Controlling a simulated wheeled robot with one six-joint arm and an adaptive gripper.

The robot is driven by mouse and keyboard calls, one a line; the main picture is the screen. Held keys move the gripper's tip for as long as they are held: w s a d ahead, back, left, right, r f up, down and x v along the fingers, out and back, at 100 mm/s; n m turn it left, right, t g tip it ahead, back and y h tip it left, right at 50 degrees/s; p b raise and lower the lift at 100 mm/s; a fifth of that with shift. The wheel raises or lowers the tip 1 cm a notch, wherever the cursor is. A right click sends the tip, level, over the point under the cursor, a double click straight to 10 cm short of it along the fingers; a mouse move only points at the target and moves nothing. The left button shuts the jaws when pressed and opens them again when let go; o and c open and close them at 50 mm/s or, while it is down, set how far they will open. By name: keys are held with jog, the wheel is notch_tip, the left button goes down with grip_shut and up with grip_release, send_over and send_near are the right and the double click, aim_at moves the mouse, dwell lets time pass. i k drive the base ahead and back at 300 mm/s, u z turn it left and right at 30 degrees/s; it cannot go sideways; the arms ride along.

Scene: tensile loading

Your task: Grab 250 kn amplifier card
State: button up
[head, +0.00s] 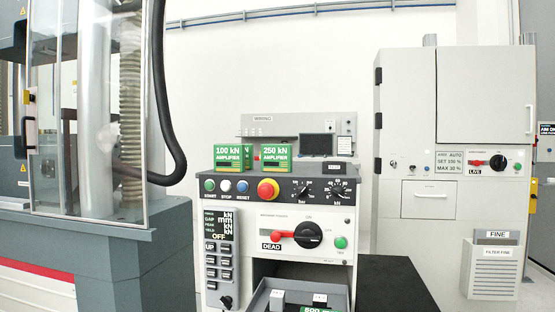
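The green 250 kN amplifier card (276,153) stands upright on top of the grey control console (330,169), its label facing me. To its left stands a similar green 100 kN amplifier card (227,155). More green edges show behind and between the two, partly hidden. A third green card marked with a number starting in 500 (318,309) shows at the bottom edge, in a dark tray (262,298), mostly cut off. My gripper is not in the view.
The console front has buttons, a red knob (267,189), dials and a red-handled DEAD switch (300,236). A clear-guarded test frame (90,120) with a black hose stands at left. A grey cabinet (410,110) stands at right, with a black surface (395,285) before it.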

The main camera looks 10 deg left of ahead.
aim_at(275, 158)
jog(key=u, duration=2.6)
jog(key=i, duration=2.1)
jog(key=z, duration=2.4)
